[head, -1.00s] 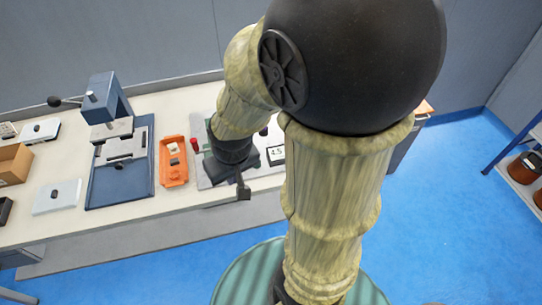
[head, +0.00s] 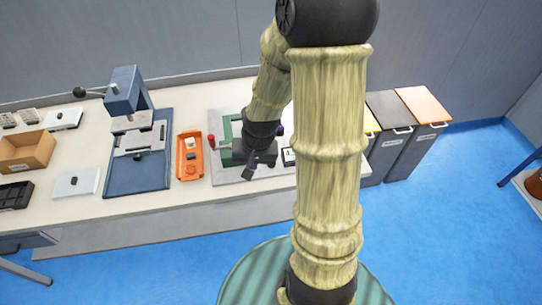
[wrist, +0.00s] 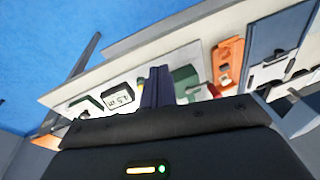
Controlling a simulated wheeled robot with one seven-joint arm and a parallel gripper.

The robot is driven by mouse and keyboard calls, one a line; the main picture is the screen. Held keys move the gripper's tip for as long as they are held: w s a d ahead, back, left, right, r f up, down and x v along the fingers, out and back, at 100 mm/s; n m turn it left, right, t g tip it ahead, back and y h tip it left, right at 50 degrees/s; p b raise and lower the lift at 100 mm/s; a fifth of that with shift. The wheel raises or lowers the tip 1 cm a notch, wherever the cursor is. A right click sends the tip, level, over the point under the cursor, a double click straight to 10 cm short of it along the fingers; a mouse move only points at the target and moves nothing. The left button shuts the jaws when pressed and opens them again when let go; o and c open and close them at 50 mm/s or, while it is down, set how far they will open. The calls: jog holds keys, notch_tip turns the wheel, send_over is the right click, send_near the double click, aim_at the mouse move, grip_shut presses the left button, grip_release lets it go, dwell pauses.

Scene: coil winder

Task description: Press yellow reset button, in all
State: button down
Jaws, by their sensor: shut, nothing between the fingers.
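The coil winder, a green block (head: 228,140) on a grey plate (head: 222,174), stands on the bench, partly hidden by my arm. A red knob (head: 211,141) is at its left and a small white-faced display (head: 288,156) at its right. In the wrist view the display (wrist: 118,97) and the green block (wrist: 187,82) lie either side of my fingers.
An orange tray (head: 189,172) with small parts lies left of the winder, beside a blue press (head: 140,180). A cardboard box (head: 27,150) and white plates stand further left. Bins (head: 424,104) stand right of the bench.

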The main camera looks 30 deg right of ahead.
jog(key=w+d+f+m+t+y+p, duration=0.1)
jog(key=w+d+f+m+t+p, duration=0.1)
jog(key=w+d+m, duration=0.3)
jog(key=w+d+f+m+t+y+p, duration=0.1)
jog(key=w+d+f+m+t, duration=0.2)
jog(key=m, duration=0.9)
jog(key=w+d+t, duration=0.1)
jog(key=w+d, duration=0.2)
jog(key=d, duration=0.2)
jog(key=shift+w+f+y+p, duration=0.3)
jog(key=shift+y+p, duration=0.05)
jog(key=shift+y, duration=0.05)
jog(key=shift+d+f, duration=0.1)
notch_tip(320, 180, down, 9)
jog(key=b, duration=0.7)
dwell(0.4)
jog(key=shift+f, duration=0.25)
